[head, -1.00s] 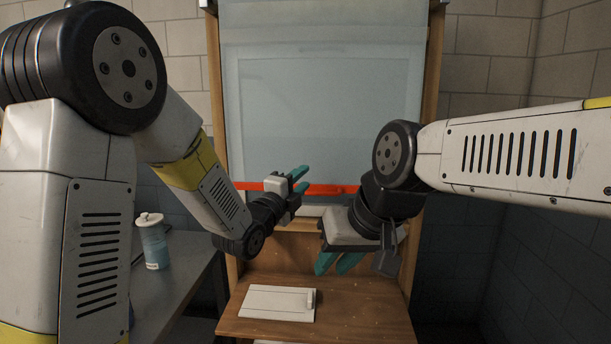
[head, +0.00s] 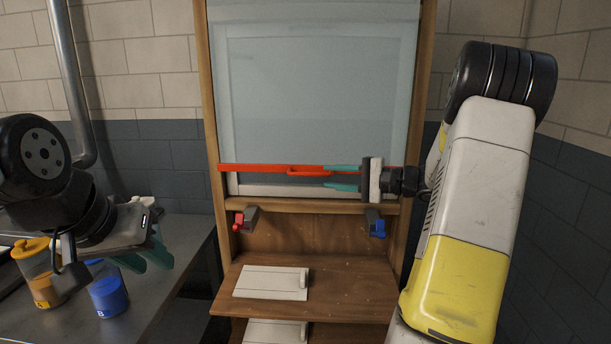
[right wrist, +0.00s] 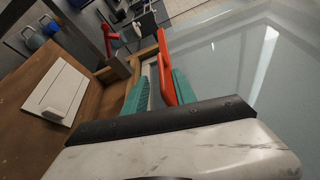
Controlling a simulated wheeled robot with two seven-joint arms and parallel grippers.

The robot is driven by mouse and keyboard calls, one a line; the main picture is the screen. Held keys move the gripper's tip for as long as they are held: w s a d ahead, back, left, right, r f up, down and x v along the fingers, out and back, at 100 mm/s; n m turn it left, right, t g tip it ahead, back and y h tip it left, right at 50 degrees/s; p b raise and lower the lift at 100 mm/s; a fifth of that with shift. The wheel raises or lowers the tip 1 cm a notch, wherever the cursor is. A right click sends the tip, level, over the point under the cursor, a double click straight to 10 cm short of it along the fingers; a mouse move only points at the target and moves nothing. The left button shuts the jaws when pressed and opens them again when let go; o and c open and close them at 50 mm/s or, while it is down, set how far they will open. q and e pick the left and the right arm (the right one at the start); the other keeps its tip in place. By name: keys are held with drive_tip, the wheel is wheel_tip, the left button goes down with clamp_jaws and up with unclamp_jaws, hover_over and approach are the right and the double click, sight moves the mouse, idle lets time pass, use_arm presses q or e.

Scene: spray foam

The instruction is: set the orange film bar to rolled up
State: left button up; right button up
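The orange film bar (head: 255,168) runs level across the lower part of the pale translucent film (head: 320,85), with a small handle (head: 305,171) near its middle. My right gripper (head: 328,178) comes in from the right, its teal fingers apart, one at bar height and one below it. In the right wrist view the bar (right wrist: 166,68) shows between the spread fingers, close to one of them; I cannot tell whether they touch. My left gripper (head: 145,262) hangs over the grey side table at the left, fingers apart and empty.
A wooden frame (head: 204,120) borders the film. A red clamp (head: 240,220) and a blue clamp (head: 376,224) sit below it. A white board (head: 270,283) lies on the wooden shelf (head: 345,290). An orange container (head: 38,272) and a blue one (head: 108,297) stand on the side table.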

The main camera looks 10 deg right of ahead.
sight(314, 174)
drive_tip(key=shift+w, duration=0.25)
drive_tip(key=x, duration=0.7)
drive_tip(key=shift+w+a, duration=0.1)
drive_tip(key=shift+w, duration=0.1)
clamp_jaws()
idle(1.0)
